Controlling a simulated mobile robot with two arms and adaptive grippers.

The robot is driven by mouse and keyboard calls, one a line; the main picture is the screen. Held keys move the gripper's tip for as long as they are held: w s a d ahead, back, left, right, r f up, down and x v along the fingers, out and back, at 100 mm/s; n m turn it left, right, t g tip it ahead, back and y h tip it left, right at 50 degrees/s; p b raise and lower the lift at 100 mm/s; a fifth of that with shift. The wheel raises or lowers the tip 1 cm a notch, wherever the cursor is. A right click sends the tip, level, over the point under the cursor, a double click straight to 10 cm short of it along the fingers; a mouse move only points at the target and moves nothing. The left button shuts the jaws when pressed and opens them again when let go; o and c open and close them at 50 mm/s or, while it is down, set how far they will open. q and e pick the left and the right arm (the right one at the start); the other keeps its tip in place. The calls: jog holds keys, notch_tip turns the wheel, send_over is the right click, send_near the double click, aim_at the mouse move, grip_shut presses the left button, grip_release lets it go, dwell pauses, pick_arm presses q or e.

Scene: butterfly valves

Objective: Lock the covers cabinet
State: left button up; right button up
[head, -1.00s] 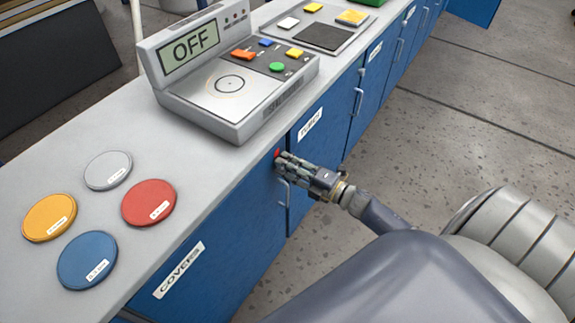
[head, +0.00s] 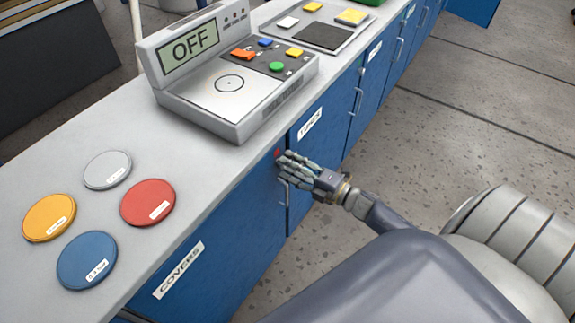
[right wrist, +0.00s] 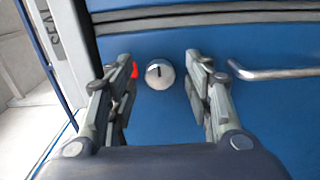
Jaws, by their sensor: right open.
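The covers cabinet (head: 222,263) is blue, with a white COVERS label on its front, and its door looks shut. A round silver lock (right wrist: 160,74) with a dark, roughly upright slot sits on the blue front in the right wrist view. A red spot (right wrist: 134,70) shows just left of the lock, partly behind a finger; it also shows in the head view (head: 278,153). My right gripper (right wrist: 160,82) is open, its fingers on either side of the lock and apart from it, holding nothing. The left gripper is out of view.
A silver bar handle (right wrist: 275,72) is right of the lock. On the grey counter (head: 40,170) are several coloured discs and a scale (head: 235,92) reading OFF. A TUNGS-like labelled blue cabinet (head: 322,125) adjoins. Floor is clear on the right.

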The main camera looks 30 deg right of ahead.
jog(key=v, duration=1)
jog(key=shift+s, duration=0.4)
jog(key=shift+d, duration=0.1)
jog(key=s+f+m+g+h, duration=0.35)
jog(key=f+m, duration=0.25)
jog(key=f, duration=0.6)
jog(key=s+f+m+g+h, duration=0.25)
jog(key=s+f+m, duration=0.3)
jog(key=f, duration=0.75)
jog(key=s+a+f+m+g, duration=0.2)
jog(key=s+a+f+g, duration=0.1)
jog(key=s, duration=0.5)
jog(key=s+a+f+m+g, duration=0.3)
jog(key=s+a+f, duration=0.3)
jog(key=s+f, duration=0.2)
jog(key=s+a+f+m+g+h, duration=0.1)
jog(key=s+a+f+m+g, duration=0.2)
jog(key=s+f, duration=0.3)
jog(key=shift+s+a+f+g, duration=0.3)
jog(key=shift+s+a, duration=0.5)
jog(key=shift+s, duration=0.4)
jog(key=shift+r+m, duration=0.1)
jog(key=shift+m, duration=0.15)
